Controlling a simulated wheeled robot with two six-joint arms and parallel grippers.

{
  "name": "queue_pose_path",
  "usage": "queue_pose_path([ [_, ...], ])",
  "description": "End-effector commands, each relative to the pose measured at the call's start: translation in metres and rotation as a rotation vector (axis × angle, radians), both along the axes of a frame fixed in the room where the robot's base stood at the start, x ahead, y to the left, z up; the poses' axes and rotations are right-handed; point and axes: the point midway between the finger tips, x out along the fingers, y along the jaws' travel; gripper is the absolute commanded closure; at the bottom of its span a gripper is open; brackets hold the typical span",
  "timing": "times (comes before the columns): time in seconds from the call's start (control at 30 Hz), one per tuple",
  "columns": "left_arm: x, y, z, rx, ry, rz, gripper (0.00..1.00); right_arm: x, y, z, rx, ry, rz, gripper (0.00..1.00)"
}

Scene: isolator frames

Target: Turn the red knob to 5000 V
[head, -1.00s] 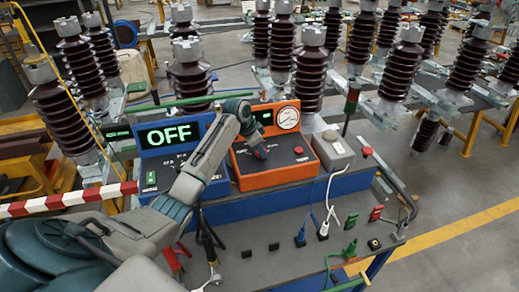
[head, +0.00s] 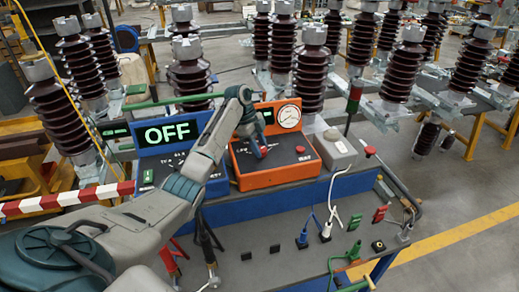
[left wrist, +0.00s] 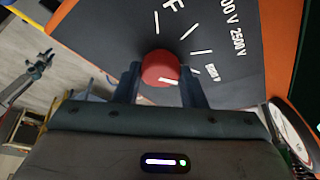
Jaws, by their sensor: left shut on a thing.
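The red knob (left wrist: 160,68) sits on the dark dial panel (left wrist: 110,35) of the orange box (head: 278,179). My left gripper (left wrist: 159,72) is shut on the knob, one finger on each side of it. A white line on the knob points to the right in the left wrist view. My right gripper is not in view.
A blue box (head: 148,162) with a display (head: 167,134) reading OFF stands left of the orange box. A round gauge (head: 289,116) and a red button (head: 300,149) are on the orange box. A grey box (head: 335,150) stands at its right.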

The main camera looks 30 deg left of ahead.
Motion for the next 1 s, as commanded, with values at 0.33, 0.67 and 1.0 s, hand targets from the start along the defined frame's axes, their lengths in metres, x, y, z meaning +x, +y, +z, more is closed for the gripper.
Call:
queue_pose_path([
  [0.33, 0.0014, 0.0008, 0.0018, 0.002, -0.004, -0.077, 0.86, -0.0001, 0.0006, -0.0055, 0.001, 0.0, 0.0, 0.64],
  [0.67, 0.0013, 0.0008, 0.0021, 0.002, -0.005, -0.082, 0.86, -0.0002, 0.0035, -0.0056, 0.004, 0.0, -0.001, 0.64],
  [1.0, 0.0008, 0.0005, 0.0011, 0.001, -0.002, -0.081, 0.41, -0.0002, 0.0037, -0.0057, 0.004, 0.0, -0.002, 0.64],
])
